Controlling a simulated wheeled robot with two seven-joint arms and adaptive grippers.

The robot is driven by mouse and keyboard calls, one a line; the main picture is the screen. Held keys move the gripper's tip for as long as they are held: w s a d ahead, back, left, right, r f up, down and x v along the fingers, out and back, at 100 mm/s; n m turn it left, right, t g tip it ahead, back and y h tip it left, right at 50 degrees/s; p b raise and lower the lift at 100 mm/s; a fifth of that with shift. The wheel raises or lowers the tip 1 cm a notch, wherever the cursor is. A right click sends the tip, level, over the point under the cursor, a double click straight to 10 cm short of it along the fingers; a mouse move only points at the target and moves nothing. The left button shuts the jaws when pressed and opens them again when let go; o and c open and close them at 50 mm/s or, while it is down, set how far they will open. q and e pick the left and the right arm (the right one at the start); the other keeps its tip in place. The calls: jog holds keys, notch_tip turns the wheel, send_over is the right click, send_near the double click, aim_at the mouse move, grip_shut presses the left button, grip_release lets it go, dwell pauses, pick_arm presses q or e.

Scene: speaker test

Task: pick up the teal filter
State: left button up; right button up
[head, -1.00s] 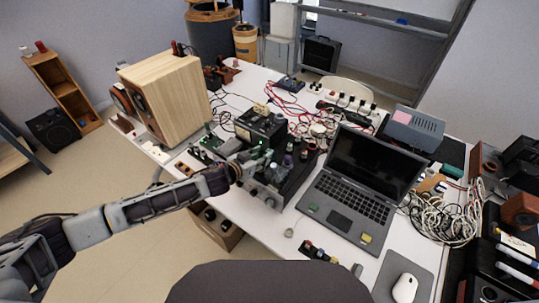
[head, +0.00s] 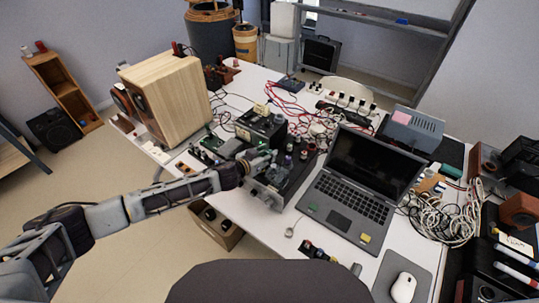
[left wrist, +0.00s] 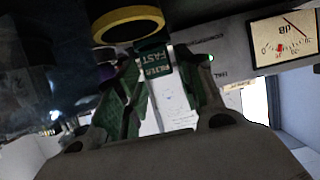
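The teal filter (left wrist: 154,64), with white lettering reading "FILTER FAST", shows in the left wrist view just below a yellow-ringed dark cylinder. My left gripper (left wrist: 157,75) has its green-padded fingers on either side of it. The fingers look apart, with white surface showing between them; contact with the filter is not clear. In the head view my left gripper (head: 265,160) is over the dark electronic equipment at the table's near edge, left of the laptop. I cannot make out the filter there. My right gripper is not in view.
The open laptop (head: 356,190) stands right of my left gripper. A wooden speaker (head: 172,100) is at the left, with a black box (head: 262,128) behind the gripper. Cables (head: 455,214) and a white mouse (head: 404,287) lie at the right. A meter (left wrist: 284,39) shows close by.

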pick_arm(q)
jog(key=shift+w+d+f, duration=0.2)
jog(key=shift+w+d, duration=0.05)
jog(key=shift+w, duration=0.2)
jog(key=c, duration=0.7)
jog(key=shift+r, duration=5)
